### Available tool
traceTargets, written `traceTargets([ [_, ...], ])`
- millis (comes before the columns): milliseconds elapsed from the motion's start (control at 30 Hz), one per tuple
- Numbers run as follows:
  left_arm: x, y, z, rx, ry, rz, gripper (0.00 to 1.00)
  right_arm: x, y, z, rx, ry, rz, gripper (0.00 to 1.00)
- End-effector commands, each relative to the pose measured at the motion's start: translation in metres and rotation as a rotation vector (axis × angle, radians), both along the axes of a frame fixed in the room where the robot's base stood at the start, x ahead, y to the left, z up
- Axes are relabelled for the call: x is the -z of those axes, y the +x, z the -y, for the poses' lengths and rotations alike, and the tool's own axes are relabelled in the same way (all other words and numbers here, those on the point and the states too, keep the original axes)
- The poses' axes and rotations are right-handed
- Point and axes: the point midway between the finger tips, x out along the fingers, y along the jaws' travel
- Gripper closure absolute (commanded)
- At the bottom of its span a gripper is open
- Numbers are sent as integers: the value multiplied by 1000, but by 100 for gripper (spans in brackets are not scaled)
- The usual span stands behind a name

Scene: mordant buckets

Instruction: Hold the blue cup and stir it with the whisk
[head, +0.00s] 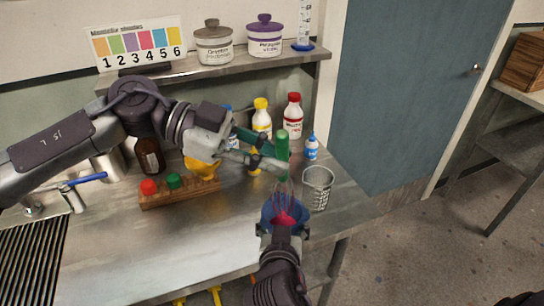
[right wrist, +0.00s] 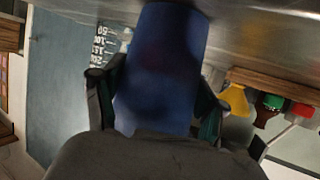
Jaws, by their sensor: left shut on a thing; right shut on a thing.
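The blue cup (head: 268,213) is at the front edge of the steel counter in the head view, with pink contents showing inside. My right gripper (head: 283,232) is shut on the cup from the near side. In the right wrist view the blue cup (right wrist: 160,65) fills the space between the two fingers. My left gripper (head: 276,154) is shut on the green handle of the whisk (head: 282,145), held upright above the cup. The whisk's wires reach down into the cup opening. Their lower ends are hard to make out.
A wooden rack (head: 180,194) with red and green caps is to the left. White bottles with yellow (head: 262,118) and red (head: 292,115) caps stand behind. The front-left counter is clear.

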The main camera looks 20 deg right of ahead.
Motion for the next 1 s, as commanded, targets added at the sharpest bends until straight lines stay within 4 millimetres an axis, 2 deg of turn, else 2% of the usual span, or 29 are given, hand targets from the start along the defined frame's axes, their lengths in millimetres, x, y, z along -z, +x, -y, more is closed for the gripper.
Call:
traceTargets([
  [467,-2,0,0,-1,-1,1,100,-1,0,0,0,0,1,70],
  [1000,-64,0,0,0,-1,4,100,-1,0,0,0,0,1,70],
])
